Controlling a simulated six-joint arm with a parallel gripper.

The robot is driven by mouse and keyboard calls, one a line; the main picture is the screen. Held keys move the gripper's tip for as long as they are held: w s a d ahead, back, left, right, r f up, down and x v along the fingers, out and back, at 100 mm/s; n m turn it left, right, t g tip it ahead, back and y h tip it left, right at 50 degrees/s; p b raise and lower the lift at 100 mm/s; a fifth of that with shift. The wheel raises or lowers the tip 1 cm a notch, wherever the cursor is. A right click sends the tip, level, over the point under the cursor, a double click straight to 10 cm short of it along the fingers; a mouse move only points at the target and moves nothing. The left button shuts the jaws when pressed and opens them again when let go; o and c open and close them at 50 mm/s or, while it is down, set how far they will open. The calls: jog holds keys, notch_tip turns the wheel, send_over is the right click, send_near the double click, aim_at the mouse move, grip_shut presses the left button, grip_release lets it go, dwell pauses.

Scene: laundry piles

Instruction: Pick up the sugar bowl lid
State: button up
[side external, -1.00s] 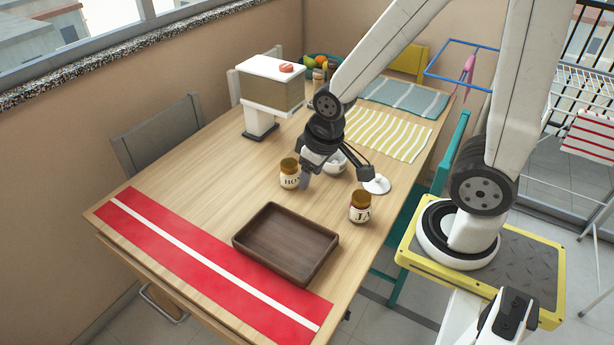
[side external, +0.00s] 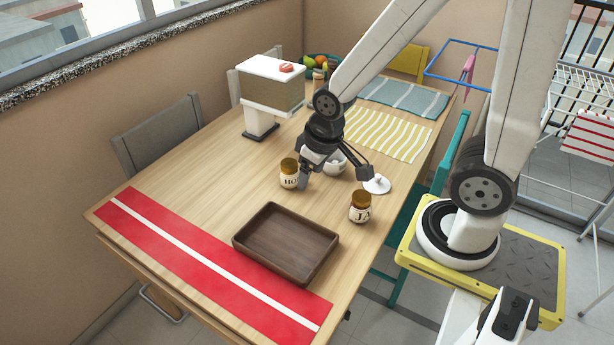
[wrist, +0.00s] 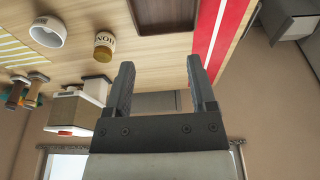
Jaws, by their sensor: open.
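The sugar bowl lid (side external: 377,184) is a small white disc with a knob, lying on the table near its right edge in the side view. The white sugar bowl (side external: 335,164) stands behind my gripper, partly hidden by it. The bowl also shows in the wrist view (wrist: 48,38), where I do not see the lid. My gripper (side external: 335,178) is open and empty above the table, its right finger close to the lid in the picture. In the wrist view the two fingers (wrist: 160,68) stand apart with nothing between them.
A honey jar (side external: 289,174) stands beside my left finger and another jar (side external: 360,208) in front of the lid. A brown tray (side external: 286,243) and a red runner (side external: 210,265) lie at the front. A dispenser-like box (side external: 270,90) and striped mats (side external: 388,134) are farther back.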

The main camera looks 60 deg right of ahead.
jog(key=w+d+f+m, duration=0.3)
jog(key=d+m, duration=0.1)
jog(key=d, duration=0.4)
jog(key=m+g, duration=0.3)
jog(key=m, duration=1.1)
send_over(378, 176)
notch_tip(378, 176, down, 14)
jog(key=shift+w+r, duration=0.1)
jog(key=shift+r, duration=0.05)
jog(key=shift+f, duration=1.25)
jog(key=shift+d+f, duration=0.1)
jog(key=shift+f, duration=2.5)
grip_shut()
